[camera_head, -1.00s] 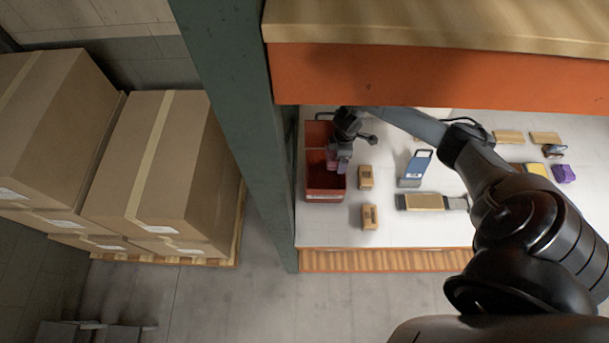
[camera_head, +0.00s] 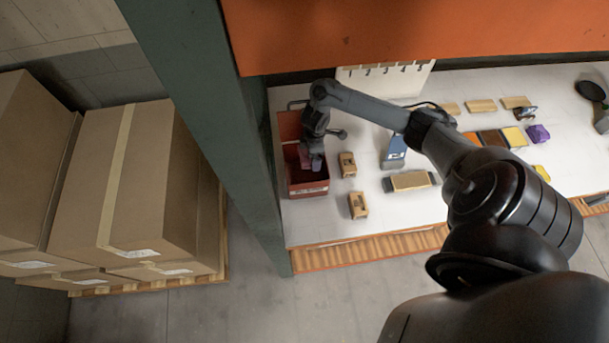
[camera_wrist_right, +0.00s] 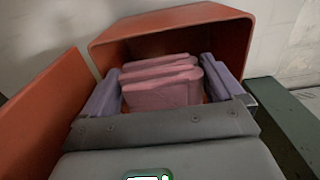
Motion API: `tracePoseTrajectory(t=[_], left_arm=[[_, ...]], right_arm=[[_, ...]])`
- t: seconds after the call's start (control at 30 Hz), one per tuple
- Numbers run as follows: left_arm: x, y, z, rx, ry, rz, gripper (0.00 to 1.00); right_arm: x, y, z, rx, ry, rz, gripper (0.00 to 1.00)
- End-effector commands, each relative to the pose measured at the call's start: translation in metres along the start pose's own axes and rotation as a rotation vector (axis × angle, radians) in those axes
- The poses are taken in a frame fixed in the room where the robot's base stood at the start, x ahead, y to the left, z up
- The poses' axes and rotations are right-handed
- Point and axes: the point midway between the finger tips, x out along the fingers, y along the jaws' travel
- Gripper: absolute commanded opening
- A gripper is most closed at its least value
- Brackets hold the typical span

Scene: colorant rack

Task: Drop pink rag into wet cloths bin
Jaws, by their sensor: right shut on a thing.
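The pink rag (camera_wrist_right: 160,92) is folded and sits between the two lavender finger pads of my right gripper (camera_wrist_right: 163,78) in the right wrist view. In the head view my right gripper (camera_head: 312,164) points down into the front red bin (camera_head: 308,189), which has a white label on its front. A bit of pink shows by the fingers there. In the right wrist view the orange-red bin wall (camera_wrist_right: 175,22) rises beyond the rag. The bin floor is mostly hidden, so I cannot tell whether the rag touches it. My left gripper is not in view.
A second red bin (camera_head: 289,122) stands behind the front one. A green rack post (camera_head: 222,110) is close on the left. Wooden blocks (camera_head: 347,165) and a blue-faced device (camera_head: 394,150) stand to the right. An orange shelf beam (camera_head: 420,35) crosses above.

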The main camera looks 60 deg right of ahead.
Motion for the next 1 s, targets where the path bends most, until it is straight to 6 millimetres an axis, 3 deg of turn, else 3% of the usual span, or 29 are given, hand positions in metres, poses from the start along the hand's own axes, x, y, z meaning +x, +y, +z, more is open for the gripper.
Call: tracePoseTrajectory(t=[0.33,0.37,0.4,0.77,1.0], left_arm=[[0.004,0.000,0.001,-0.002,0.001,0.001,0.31],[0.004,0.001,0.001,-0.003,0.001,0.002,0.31],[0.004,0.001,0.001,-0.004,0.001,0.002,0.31],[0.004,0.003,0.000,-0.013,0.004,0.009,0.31],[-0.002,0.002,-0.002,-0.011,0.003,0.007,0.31]], right_arm=[[0.003,0.000,0.000,0.000,0.000,0.000,0.61],[0.003,0.000,0.000,0.000,0.000,0.000,0.96],[0.003,0.000,0.000,0.000,0.000,0.000,1.00],[-0.001,0.000,0.000,-0.001,0.001,0.001,1.00],[-0.034,0.002,0.000,-0.003,0.000,0.005,1.00]])
